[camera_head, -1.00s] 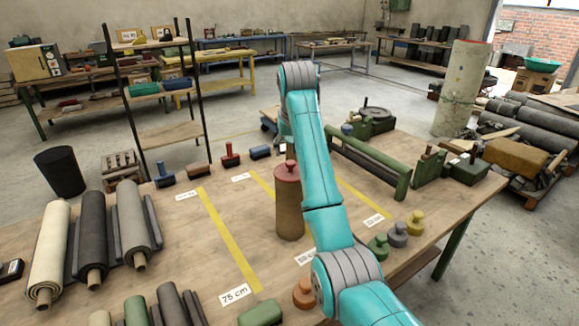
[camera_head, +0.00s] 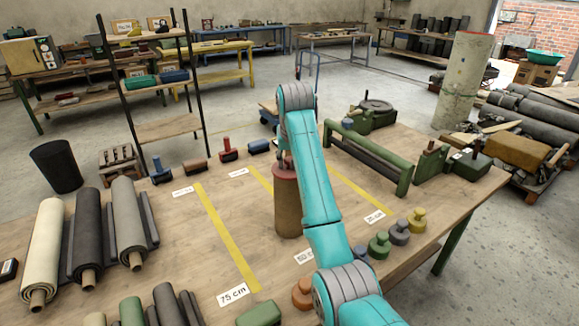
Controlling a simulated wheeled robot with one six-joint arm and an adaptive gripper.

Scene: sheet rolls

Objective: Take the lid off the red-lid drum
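The red-lid drum (camera_head: 287,212) stands upright on the wooden table, a brownish cylinder with a red lid (camera_head: 284,174) on top. The lid sits on the drum. My teal arm reaches from the bottom right and bends down just behind and above the drum, covering its right side. My gripper (camera_head: 284,158) is mostly hidden by the arm link, at the lid's knob. Whether its fingers are open or shut, or touch the knob, I cannot tell.
Several rolls (camera_head: 88,236) lie at the table's left. Small stamp-like blocks (camera_head: 228,152) line the far edge. A green roller frame (camera_head: 366,158) stands right of the arm. Knobbed weights (camera_head: 400,232) stand at the right front. Yellow strips (camera_head: 226,238) mark the open tabletop.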

